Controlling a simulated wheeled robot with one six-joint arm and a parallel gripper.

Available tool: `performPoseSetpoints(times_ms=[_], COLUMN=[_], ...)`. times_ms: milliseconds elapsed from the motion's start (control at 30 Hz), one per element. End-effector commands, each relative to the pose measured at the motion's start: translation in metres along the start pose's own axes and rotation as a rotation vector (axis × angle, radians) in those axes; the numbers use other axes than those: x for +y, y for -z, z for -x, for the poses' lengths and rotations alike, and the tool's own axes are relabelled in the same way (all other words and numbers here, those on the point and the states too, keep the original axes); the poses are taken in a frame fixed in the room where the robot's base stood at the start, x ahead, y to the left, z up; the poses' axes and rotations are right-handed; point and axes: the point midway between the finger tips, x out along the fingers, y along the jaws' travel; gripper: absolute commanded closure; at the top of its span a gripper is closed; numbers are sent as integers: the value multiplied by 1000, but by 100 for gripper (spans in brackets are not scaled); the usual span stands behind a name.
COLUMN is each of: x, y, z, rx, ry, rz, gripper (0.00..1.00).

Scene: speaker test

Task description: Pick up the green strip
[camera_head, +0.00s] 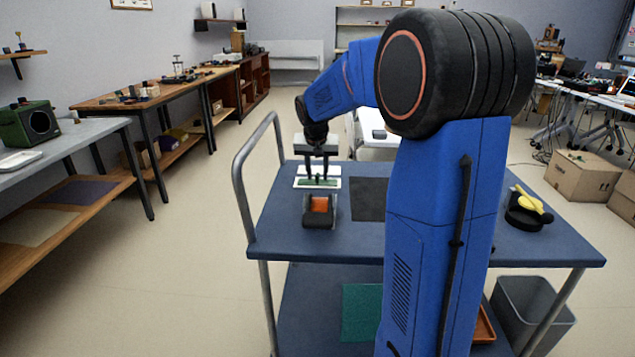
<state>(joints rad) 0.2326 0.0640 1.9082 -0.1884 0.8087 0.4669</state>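The green strip (318,183) lies on a white board or tray (301,186) on the blue cart top. My gripper (317,178) points down over the strip from the far side of the cart. Its two dark fingers show apart, with a gap between them, and their tips are at or just above the strip. At this size I cannot tell whether the tips touch it. I see nothing held between the fingers.
A dark holder with an orange block (319,207) stands just in front of the white board. A dark grey mat (369,198) lies to the right. A black and yellow device (528,208) sits at the cart's right. My blue arm hides the cart's middle.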

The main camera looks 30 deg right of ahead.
Motion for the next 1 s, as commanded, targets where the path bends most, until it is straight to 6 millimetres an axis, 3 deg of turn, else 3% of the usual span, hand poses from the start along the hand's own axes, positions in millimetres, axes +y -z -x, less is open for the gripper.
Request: performPoseSetpoints(times_ms=[67, 200, 633, 1000], x=[0, 0, 0, 0], y=[0, 0, 3, 28], z=[0, 0, 7, 65], rx=[0, 0, 1, 3], ry=[0, 0, 0, 1], rz=[0, 0, 0, -1], gripper=[71, 100, 100, 100])
